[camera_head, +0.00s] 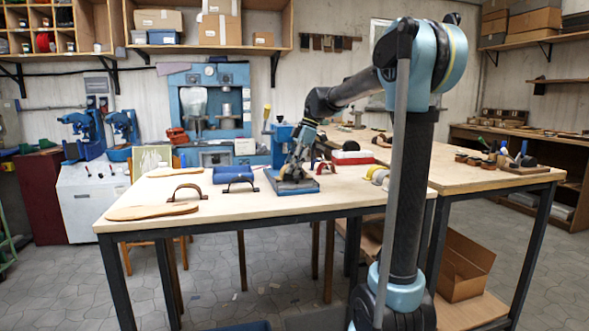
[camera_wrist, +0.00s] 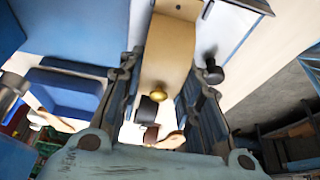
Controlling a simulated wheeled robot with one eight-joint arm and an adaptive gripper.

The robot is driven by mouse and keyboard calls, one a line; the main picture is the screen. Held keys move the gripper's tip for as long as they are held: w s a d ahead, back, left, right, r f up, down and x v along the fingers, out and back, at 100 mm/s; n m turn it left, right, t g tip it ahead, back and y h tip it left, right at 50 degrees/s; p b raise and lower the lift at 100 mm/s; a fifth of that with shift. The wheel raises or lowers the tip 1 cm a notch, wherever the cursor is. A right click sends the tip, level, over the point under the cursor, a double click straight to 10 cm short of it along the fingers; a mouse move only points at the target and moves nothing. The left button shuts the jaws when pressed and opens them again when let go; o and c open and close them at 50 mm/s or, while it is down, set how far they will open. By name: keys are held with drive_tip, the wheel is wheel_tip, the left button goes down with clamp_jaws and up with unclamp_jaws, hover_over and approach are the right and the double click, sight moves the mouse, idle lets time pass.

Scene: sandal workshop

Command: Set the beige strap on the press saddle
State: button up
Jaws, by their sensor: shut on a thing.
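My gripper (camera_head: 294,168) points down over the grey base plate (camera_head: 292,186) of the small blue hand press (camera_head: 282,140) on the workbench. In the wrist view its two fingers stand on either side of the beige strap (camera_wrist: 168,48), and the gripper (camera_wrist: 168,72) is shut on it. The strap shows as a broad, curved tan band. In the head view I cannot make out the held strap among the fingers. The press saddle is not clearly visible, and I cannot tell whether the strap touches it. A brass knob (camera_wrist: 160,93) shows beyond the strap.
The bench's front middle is clear.

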drive_tip(key=shift+f, duration=0.2)
drive_tip(key=o, duration=0.9)
drive_tip(key=shift+o, duration=0.5)
drive_tip(key=o, duration=0.3)
drive_tip(key=shift+s+r, duration=0.1)
drive_tip(key=shift+r, duration=3.4)
